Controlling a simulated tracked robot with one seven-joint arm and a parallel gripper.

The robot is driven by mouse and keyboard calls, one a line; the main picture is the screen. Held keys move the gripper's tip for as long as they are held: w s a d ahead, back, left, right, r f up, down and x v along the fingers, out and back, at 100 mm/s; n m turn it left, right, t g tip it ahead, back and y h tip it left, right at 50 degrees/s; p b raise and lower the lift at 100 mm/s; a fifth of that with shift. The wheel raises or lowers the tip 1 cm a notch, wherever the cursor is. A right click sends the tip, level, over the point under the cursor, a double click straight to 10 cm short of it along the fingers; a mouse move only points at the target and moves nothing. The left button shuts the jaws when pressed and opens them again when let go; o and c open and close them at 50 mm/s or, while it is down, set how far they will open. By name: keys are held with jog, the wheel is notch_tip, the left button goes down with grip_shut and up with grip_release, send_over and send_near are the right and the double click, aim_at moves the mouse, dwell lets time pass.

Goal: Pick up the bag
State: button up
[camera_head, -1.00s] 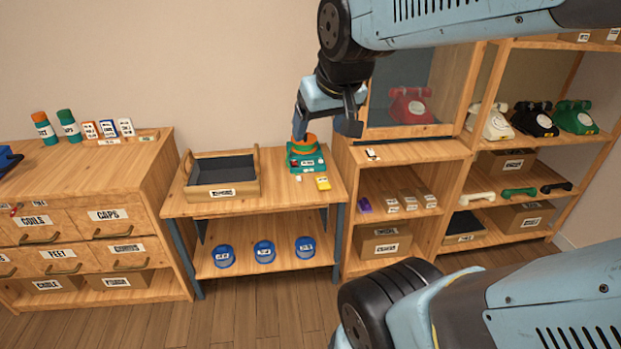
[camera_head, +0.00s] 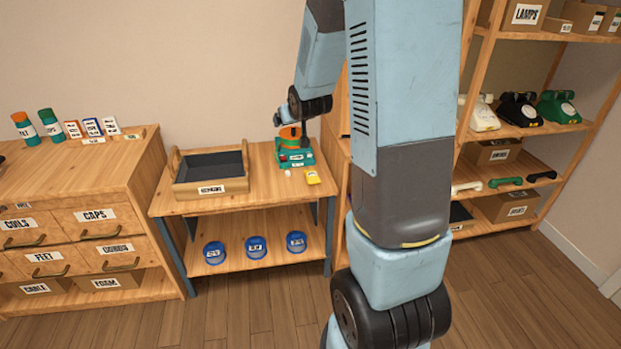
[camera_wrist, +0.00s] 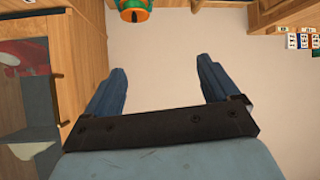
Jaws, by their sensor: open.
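I cannot make out a bag in either view; my arm hides much of the middle right in the head view. My gripper (camera_wrist: 158,85) is open in the wrist view. Its two blue fingers are wide apart with nothing between them, only pale wall behind. In the head view the end of my arm is beside the green and orange device (camera_head: 294,157) on the workbench, its fingers too small to judge. That device also shows at the top of the wrist view (camera_wrist: 132,12).
The workbench (camera_head: 180,207) holds a dark-lined wooden tray (camera_head: 222,188) and a yellow item (camera_head: 312,177). Several blue round containers stand on its lower shelf. A drawer cabinet (camera_head: 90,185) is at left. Shelves at right hold telephones (camera_head: 519,112) and handsets. Wooden floor in front is clear.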

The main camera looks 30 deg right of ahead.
jog(key=w+d+f+t, duration=0.1)
jog(key=w+d+f, duration=0.15)
jog(key=f, duration=0.35)
jog(key=w+d+f+t, duration=0.1)
jog(key=w+d+f, duration=0.15)
jog(key=f, duration=0.25)
jog(key=m+t+h, duration=0.2)
jog(key=t, duration=0.3)
send_near(315, 184)
jog(key=x, duration=0.3)
jog(key=shift+w+a, duration=0.15)
jog(key=shift+a, duration=0.05)
jog(key=shift+x, duration=2.6)
jog(key=shift+d+r, duration=0.15)
jog(key=c, duration=1.2)
